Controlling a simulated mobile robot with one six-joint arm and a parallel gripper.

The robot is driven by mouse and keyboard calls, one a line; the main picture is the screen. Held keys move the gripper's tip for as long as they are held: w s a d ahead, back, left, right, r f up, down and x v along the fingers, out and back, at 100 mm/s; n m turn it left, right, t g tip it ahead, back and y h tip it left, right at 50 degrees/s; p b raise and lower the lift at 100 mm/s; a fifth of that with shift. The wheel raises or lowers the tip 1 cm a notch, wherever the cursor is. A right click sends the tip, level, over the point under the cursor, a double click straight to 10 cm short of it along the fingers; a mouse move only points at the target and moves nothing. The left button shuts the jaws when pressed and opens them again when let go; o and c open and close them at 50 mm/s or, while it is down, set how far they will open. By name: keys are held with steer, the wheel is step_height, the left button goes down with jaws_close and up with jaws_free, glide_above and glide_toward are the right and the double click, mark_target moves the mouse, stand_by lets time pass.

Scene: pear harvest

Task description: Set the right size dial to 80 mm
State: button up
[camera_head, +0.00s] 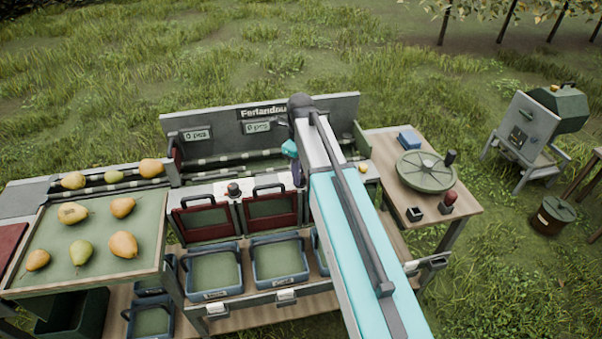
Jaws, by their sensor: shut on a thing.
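My gripper (297,175) points down at the sorting bench, just right of the second red-framed gate, and is mostly hidden by my own teal and white arm. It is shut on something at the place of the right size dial. That dial and its scale are hidden behind my gripper and arm, so its setting cannot be read. The left size dial (233,190), a dark knob with a little red, stands on the white panel between the two gates.
Red-framed gates (202,221) stand above blue bins (213,271). A tray (158,233) of pears is at left. Grass lies behind.

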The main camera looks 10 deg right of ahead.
steer(key=o, duration=1)
steer(key=shift+o, duration=0.2)
steer(key=shift+r, duration=0.15)
step_height(320, 180, up, 14)
steer(key=b, duration=0.3)
steer(key=shift+f, duration=0.25)
steer(key=shift+s+f, duration=0.1)
steer(key=shift+s, duration=0.05)
